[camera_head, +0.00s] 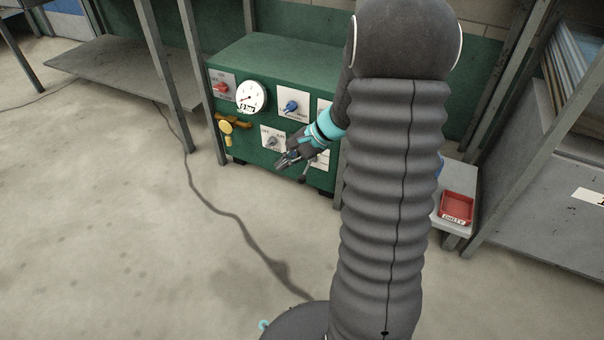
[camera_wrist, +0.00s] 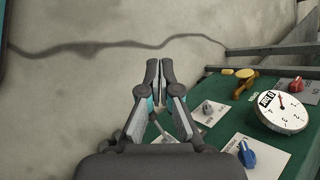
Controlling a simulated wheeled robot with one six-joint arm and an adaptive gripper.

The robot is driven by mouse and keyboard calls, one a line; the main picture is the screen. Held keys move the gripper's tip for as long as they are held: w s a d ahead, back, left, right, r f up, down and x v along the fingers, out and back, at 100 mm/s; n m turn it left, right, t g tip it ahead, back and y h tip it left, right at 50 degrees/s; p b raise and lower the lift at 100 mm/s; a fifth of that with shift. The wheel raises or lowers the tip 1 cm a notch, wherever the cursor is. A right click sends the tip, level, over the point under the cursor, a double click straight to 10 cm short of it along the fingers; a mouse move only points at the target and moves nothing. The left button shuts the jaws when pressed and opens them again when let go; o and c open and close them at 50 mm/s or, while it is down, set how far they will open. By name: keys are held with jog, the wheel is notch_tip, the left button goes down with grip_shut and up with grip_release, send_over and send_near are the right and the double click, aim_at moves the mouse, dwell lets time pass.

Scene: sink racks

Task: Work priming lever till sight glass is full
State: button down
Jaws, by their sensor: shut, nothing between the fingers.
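A green panel box (camera_head: 275,62) stands on the floor under the bench frame. My gripper (camera_head: 281,164) is in front of its lower front face, pointing left and down. In the wrist view its fingers (camera_wrist: 160,68) are shut with nothing between the tips. A thin dark lever-like rod (camera_head: 304,174) shows just below my gripper in the head view. A pale rod (camera_wrist: 157,128) shows behind the finger links in the wrist view; I cannot tell whether it touches them. No sight glass can be made out; my arm hides the box's right part.
The box front carries a white gauge (camera_head: 251,96), a red knob (camera_head: 221,87), a blue knob (camera_head: 291,106), a grey knob (camera_head: 272,142) and a yellow-handled valve (camera_head: 226,127). A red tray (camera_head: 457,207) sits at the right. Floor in front is clear except a dark cable (camera_head: 235,217).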

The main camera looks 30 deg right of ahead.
jog(key=w+d+f+m+t+y+p, duration=0.1)
jog(key=w+d+f+m, duration=0.15)
jog(key=d+f, duration=0.25)
jog(key=w+d+f+m+t, duration=0.2)
jog(key=d+f+m, duration=0.2)
jog(key=f, duration=0.2)
jog(key=m+t+h+p, duration=0.2)
jog(key=m+t, duration=0.1)
jog(key=m, duration=0.4)
send_near(306, 171)
jog(key=s+f, duration=0.4)
jog(key=f, duration=0.4)
jog(key=shift+w+d+r, duration=0.15)
jog(key=shift+r, duration=0.05)
jog(key=w+a+f, duration=0.1)
jog(key=w+a, duration=0.4)
jog(key=w, duration=0.2)
jog(key=shift+w+a, duration=0.25)
jog(key=shift+a, duration=0.1)
jog(key=shift+a, duration=0.1)
